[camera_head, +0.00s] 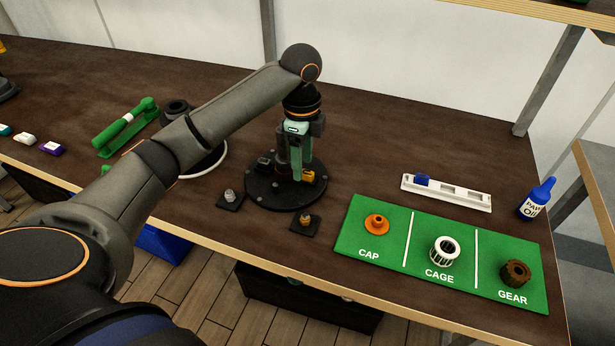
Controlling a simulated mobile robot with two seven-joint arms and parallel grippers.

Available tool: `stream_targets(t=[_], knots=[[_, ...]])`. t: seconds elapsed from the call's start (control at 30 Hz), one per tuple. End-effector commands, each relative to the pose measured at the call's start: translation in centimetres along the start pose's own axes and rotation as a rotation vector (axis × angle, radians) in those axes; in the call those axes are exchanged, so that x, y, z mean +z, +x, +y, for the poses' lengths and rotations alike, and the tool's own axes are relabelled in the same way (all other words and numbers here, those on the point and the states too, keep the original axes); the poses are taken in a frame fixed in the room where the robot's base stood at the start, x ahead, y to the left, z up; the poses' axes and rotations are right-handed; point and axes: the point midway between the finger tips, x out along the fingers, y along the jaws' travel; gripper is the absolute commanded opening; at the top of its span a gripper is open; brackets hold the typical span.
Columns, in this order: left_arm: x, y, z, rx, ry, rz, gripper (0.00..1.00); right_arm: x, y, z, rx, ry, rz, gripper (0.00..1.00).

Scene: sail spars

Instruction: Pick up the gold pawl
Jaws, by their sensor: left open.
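A small gold piece (308,177), which looks like the gold pawl, is at the right side of the round black plate (262,197) on the table. My left gripper (300,172) points down over the plate, its fingertips at the gold piece. It is open; the green fingers overlap in this view and hide part of the piece. I cannot tell whether they touch it. A dark piece (263,163) sits at the plate's back left. My right gripper is not in view.
Small black pads hold a silver part (230,195) and a brownish-gold part (306,219) near the table's front edge. A green mat (391,258) carries an orange cap, white cage and brown gear. A white tray (447,193) and blue oil bottle (537,198) stand behind.

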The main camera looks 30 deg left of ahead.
Motion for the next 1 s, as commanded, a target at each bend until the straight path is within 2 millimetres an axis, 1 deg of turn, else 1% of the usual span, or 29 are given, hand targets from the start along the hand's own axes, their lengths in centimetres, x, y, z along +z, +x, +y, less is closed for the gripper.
stream_targets(t=[0.03, 0.13, 0.37, 0.4, 0.9, 1.0], knots=[[0.0, 0.8, 0.1, 0.003, 0.000, 0.000, 0.57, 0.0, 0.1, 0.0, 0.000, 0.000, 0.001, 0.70], [0.0, 1.6, 0.1, 0.002, 0.001, 0.000, 0.57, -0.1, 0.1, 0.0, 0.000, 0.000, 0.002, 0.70], [0.0, 1.8, 0.1, 0.000, 0.001, 0.000, 0.57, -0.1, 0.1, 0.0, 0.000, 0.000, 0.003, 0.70], [0.0, 1.8, 0.1, 0.000, 0.001, 0.000, 0.56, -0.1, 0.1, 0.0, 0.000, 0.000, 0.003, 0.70], [0.0, 1.8, 0.0, 0.000, 0.000, 0.000, 0.00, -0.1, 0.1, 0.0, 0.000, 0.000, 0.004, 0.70], [0.0, 1.8, 0.0, 0.000, 0.000, 0.000, 0.00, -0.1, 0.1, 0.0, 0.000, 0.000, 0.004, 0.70]])
